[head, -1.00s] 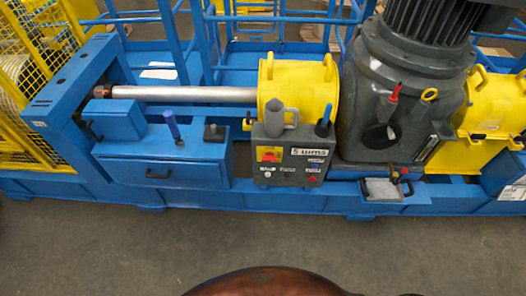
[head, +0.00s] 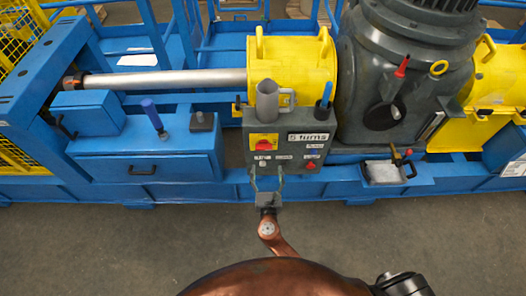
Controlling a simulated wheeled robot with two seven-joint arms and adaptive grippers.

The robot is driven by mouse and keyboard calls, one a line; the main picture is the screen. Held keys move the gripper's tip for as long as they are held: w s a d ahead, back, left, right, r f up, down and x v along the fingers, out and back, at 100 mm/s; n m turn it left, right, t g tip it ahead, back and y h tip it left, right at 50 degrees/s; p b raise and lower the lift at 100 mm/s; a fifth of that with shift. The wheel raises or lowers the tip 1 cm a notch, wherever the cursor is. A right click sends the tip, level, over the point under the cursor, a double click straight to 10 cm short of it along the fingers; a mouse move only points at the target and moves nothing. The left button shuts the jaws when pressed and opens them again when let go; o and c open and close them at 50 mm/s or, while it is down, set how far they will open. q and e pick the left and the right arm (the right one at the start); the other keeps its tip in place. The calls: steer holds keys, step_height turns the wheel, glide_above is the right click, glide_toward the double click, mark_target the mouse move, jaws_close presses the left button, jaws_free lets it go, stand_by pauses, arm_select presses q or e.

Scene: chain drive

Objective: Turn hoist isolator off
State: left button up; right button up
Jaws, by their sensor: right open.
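The grey control box (head: 316,166) stands at the front of the blue frame. On its upper left is a rotary isolator, a red knob (head: 264,144) on a yellow plate. The small lettering on the box is too small to read, so I cannot tell the knob's marked position. My right gripper (head: 266,174) is open and empty, in front of the box's lower left, with its fingers pointing up toward it. The fingers appear below the red knob, apart from it. My left gripper is not in view.
A grey mug (head: 268,100) and a blue-handled tool (head: 325,97) stand at the top of the box. More controls, including a red button (head: 311,164), sit on its face. The floor in front is clear.

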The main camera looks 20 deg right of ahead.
mark_target(264, 150)
steer(key=shift+n+t, duration=0.5)
steer(key=shift+n, duration=0.1)
steer(key=w+r, duration=0.1)
steer(key=w, duration=0.1)
steer(key=w+r, duration=0.1)
steer(key=w, duration=0.1)
steer(key=w+r+b, duration=0.1)
steer(key=w, duration=0.1)
steer(key=shift+w+d+r, duration=0.25)
steer(key=shift+d+r, duration=0.1)
steer(key=shift+r, duration=0.05)
steer(key=shift+w+d, duration=0.15)
steer(key=shift+w, duration=0.5)
steer(key=shift+c, duration=0.5)
steer(key=c, duration=1.1)
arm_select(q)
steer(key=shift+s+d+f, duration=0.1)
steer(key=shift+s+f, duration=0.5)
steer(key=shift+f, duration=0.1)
arm_select(e)
steer(key=shift+o, duration=0.2)
